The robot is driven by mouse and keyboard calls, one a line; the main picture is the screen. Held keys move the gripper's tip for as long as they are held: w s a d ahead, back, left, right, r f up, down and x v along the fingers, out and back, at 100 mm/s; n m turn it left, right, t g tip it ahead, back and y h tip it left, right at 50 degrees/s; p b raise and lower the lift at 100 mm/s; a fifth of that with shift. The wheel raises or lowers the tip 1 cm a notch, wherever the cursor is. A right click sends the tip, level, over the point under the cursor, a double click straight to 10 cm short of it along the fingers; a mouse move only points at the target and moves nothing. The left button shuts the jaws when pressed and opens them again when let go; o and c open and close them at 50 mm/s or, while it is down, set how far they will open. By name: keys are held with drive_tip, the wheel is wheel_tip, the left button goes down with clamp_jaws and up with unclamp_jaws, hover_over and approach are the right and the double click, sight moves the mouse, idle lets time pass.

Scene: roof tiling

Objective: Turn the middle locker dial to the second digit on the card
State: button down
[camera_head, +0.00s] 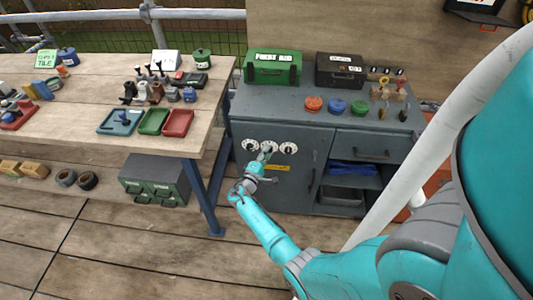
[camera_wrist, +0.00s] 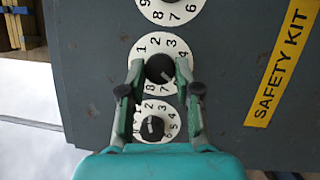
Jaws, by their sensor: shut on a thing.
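Three round white dials with black knobs sit in a row on the grey locker door (camera_head: 300,180). In the wrist view, the middle dial (camera_wrist: 165,47) shows digits around its rim, some hidden by the fingers. My gripper (camera_wrist: 160,72) has one finger on each side of its black knob (camera_wrist: 158,68) and is shut on it. The pointer direction on this knob is not clear.
The other two dials show above (camera_wrist: 171,10) and below (camera_wrist: 152,124) in the wrist view. A yellow SAFETY KIT label (camera_wrist: 283,62) is beside them. The workbench (camera_head: 90,125) with trays and tools stands left of the cabinet. A green first-aid box (camera_head: 273,70) stands on top.

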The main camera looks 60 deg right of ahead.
drive_tip(key=c, duration=0.8)
unclamp_jaws()
drive_tip(key=a+f, duration=0.1)
drive_tip(key=a, duration=1.1)
drive_tip(key=shift+s, duration=0.3)
drive_tip(key=shift+f, duration=0.15)
